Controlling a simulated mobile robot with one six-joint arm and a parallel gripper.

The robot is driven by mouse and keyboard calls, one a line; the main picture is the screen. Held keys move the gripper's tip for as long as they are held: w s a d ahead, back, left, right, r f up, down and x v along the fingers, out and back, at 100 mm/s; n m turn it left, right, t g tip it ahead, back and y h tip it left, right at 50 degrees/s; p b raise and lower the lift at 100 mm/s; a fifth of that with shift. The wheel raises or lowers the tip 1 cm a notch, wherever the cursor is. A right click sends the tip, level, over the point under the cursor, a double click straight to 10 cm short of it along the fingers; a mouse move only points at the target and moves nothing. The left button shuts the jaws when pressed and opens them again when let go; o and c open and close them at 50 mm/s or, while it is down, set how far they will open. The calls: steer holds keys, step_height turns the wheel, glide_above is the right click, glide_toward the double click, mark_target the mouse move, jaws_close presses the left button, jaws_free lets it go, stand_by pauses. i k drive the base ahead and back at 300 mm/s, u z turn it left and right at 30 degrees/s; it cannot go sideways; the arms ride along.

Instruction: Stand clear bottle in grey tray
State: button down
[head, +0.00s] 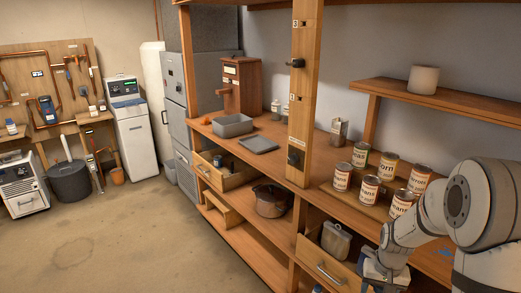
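A grey tray (233,125) with raised walls sits on the wooden counter left of the post; its inside looks empty. A flat grey piece (259,145), perhaps a shallow tray or lid, lies to its right. Two small clear or pale containers (280,110) stand upright at the back of the counter, behind the flat piece; I cannot tell which is the clear bottle. My gripper (372,286) is at the bottom right, low in front of the shelf unit, far from the tray. Its fingertips are unclear and partly cut off, so I cannot see whether it holds anything.
Several labelled cans (370,185) crowd the right counter. A wooden post (301,95) divides the counter. An open drawer (326,262) holds a greyish container (336,241); another open drawer (225,176) is below the tray. A pot (270,203) stands on the shelf. The floor (110,235) is clear.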

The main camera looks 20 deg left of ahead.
mark_target(262, 147)
steer(key=u, duration=0.55)
steer(key=i, duration=0.2)
steer(key=u, duration=2.05)
steer(key=i, duration=4.1)
steer(key=z, duration=1.45)
